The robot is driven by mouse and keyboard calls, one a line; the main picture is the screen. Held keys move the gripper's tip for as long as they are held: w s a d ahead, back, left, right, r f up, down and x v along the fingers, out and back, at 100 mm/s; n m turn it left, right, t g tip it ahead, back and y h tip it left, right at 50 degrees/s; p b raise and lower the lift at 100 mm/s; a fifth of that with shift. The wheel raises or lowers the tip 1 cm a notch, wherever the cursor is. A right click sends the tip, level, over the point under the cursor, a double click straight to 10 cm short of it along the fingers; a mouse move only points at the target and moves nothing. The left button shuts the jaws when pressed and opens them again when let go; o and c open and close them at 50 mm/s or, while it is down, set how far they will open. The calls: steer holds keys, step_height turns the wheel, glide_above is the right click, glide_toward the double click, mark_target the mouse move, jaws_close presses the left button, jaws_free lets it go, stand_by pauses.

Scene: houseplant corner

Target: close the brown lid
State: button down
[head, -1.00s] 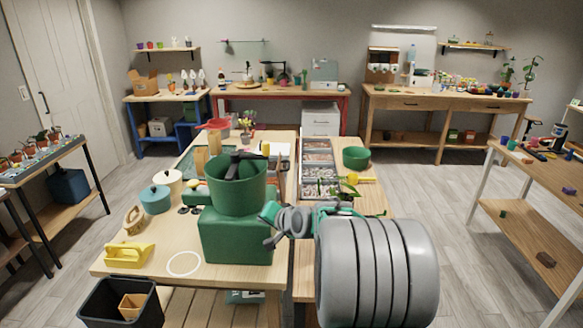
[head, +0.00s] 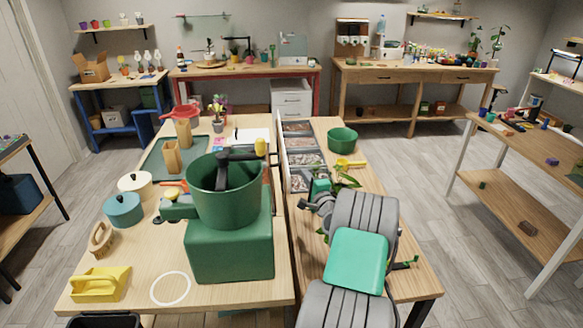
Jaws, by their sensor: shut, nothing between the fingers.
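I cannot clearly make out a brown lid. A seed bin (head: 284,158) with several filled compartments stands on the right half of the near table, with an upright pale panel along its left side. A brown cardboard box (head: 92,70) with raised flaps stands on the blue bench at the back left. My gripper (head: 308,205) is low over the right part of the near table, just in front of the bin and beside a leafy plant (head: 342,177). It is shut and empty, and partly hidden by my own arm.
A green machine with a round hopper (head: 228,200) stands close to the left of my gripper. A green bowl (head: 342,140) and a yellow tool (head: 350,163) lie beyond it. Pots (head: 123,211) and a yellow float (head: 100,284) stand at left.

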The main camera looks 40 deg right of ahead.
steer(key=w+p, duration=0.4)
steer(key=w, duration=0.6)
steer(key=shift+w+r, duration=0.15)
steer(key=shift+r, duration=0.1)
